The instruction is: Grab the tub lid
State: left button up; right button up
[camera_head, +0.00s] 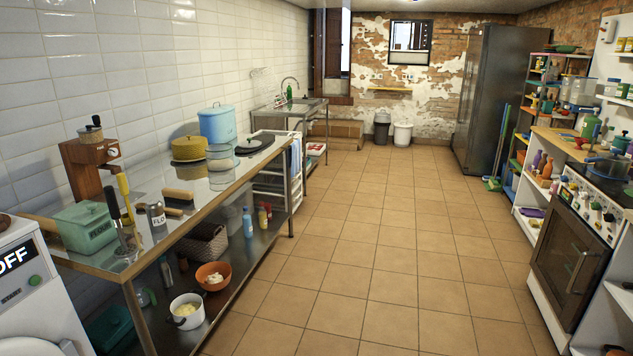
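No thing is plainly marked as the tub lid. A pale green lidded box (88,235) with lettering sits at the table's near left end. A yellow round pot with a lid (188,149) stands in front of the blue tub, and a glass bowl (222,162) is beside it. A dark flat round thing (255,143) lies to the right of the blue tub. Neither of my grippers is in view.
The steel table (150,258) runs along the tiled left wall, with pots and bowls on its lower shelf. A white appliance (38,290) is at the near left. An oven (568,255) and shelves line the right. The tiled floor (370,250) between them is clear.

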aim_at(248, 144)
jog(key=i+z, duration=0.15)
jog(key=i, duration=1.1)
jog(key=i+j+z, duration=0.15)
jog(key=i, duration=1.15)
jog(key=i+u, duration=0.3)
jog(key=i, duration=0.2)
jog(key=i+u, duration=0.3)
jog(key=i, duration=0.15)
jog(key=i+l+u, duration=0.3)
jog(key=i, duration=0.15)
